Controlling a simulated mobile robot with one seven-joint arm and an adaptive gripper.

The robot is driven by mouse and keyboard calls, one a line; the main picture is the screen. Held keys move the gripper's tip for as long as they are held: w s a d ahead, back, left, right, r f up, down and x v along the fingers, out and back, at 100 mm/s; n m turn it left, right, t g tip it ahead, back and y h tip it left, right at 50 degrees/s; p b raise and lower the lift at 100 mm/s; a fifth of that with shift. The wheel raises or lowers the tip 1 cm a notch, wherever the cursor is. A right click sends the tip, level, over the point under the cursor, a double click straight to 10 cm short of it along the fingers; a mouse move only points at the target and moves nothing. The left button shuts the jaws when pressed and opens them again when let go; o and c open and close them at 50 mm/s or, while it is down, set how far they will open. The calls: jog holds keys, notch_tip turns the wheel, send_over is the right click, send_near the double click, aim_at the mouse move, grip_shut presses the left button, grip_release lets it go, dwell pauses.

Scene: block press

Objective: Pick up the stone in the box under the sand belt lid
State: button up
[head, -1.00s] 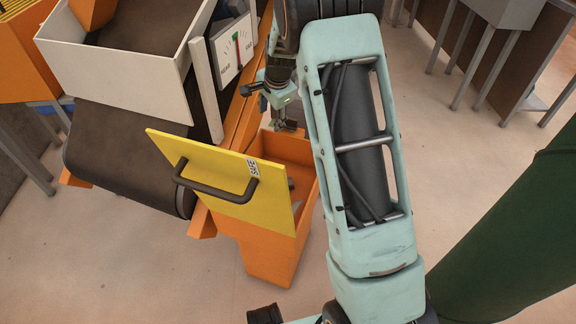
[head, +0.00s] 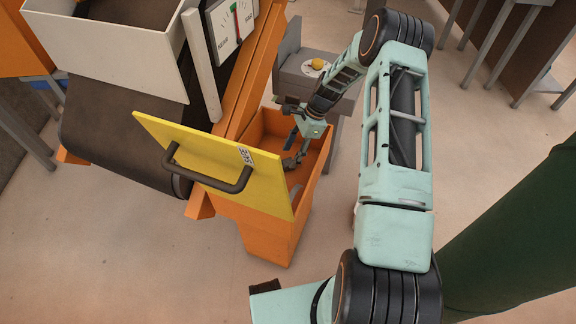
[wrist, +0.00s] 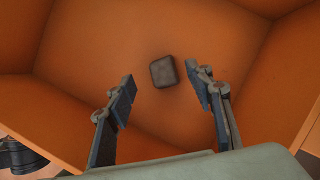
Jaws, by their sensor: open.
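The stone (wrist: 163,72) is a small dark grey rounded block on the floor of the orange box, seen in the wrist view. My gripper (wrist: 165,93) is open above it, and the stone shows between and a little beyond the fingertips, not touched. In the head view my gripper (head: 293,152) points down into the orange box (head: 262,230). The yellow lid (head: 215,160) with a dark handle stands tilted open at the box's near left side. The stone is hidden in the head view.
The dark sand belt (head: 120,135) with a white hopper (head: 105,55) lies left of the box. A grey pedestal with a yellow button (head: 318,64) stands behind the box. Orange box walls surround my fingers closely.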

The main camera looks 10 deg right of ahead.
aim_at(288, 161)
jog(key=x, duration=0.2)
jog(key=b+x, duration=0.1)
jog(key=x, duration=0.2)
jog(key=shift+w+d+f, duration=0.2)
jog(key=shift+f, duration=0.05)
jog(key=shift+r, duration=0.1)
grip_shut()
